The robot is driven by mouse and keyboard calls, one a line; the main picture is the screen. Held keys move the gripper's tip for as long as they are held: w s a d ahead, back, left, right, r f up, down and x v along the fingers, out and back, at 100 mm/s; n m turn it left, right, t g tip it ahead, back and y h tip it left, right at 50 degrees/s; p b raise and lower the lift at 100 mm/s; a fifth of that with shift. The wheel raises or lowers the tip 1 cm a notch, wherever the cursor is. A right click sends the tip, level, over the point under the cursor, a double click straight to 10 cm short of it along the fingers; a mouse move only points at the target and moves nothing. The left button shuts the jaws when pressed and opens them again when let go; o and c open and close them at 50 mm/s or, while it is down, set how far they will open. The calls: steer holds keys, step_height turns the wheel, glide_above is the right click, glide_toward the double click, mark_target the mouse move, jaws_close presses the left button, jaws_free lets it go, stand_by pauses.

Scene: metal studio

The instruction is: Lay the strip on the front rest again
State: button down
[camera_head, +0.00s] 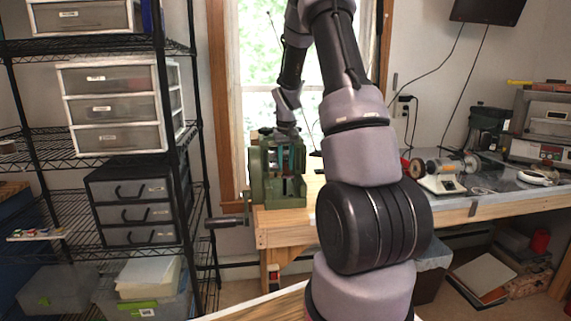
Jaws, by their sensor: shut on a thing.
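My arm rises through the middle of the view, bends at the top edge and comes down again in front of the window. My gripper (286,127) is at its lower end, small and dark, pointing down at the top of a green vise-like machine (258,178) on the wooden workbench. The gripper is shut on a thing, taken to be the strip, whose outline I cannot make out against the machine. I cannot tell whether it touches the machine. The front rest cannot be picked out; my arm hides part of the bench.
A black wire shelf (98,132) with drawer units stands at the left. The machine's handle (226,221) sticks out left over the workbench's (284,227) end. A bench grinder (440,176) stands at the right. A nearer wooden edge (262,308) shows at the bottom.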

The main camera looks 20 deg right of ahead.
steer(key=shift+f, duration=0.35)
steer(key=c, duration=0.6)
jaws_free()
steer(key=shift+o, duration=0.2)
step_height(320, 180, up, 11)
steer(key=s, duration=0.1)
steer(key=shift+s+a, duration=0.15)
steer(key=shift+a, duration=0.05)
steer(key=s+a+r+t+y, duration=0.1)
steer(key=s+a+r+t, duration=0.1)
steer(key=s+a+r, duration=0.6)
steer(key=s+a+r+t+y, duration=0.15)
steer(key=s+a+r, duration=0.35)
steer(key=s, duration=0.5)
steer(key=s+a+m+t, duration=0.1)
steer(key=s+a+t, duration=0.1)
steer(key=s, duration=0.7)
steer(key=shift+s+a+r, duration=0.3)
steer(key=shift+a+r, duration=0.05)
steer(key=shift+r, duration=0.1)
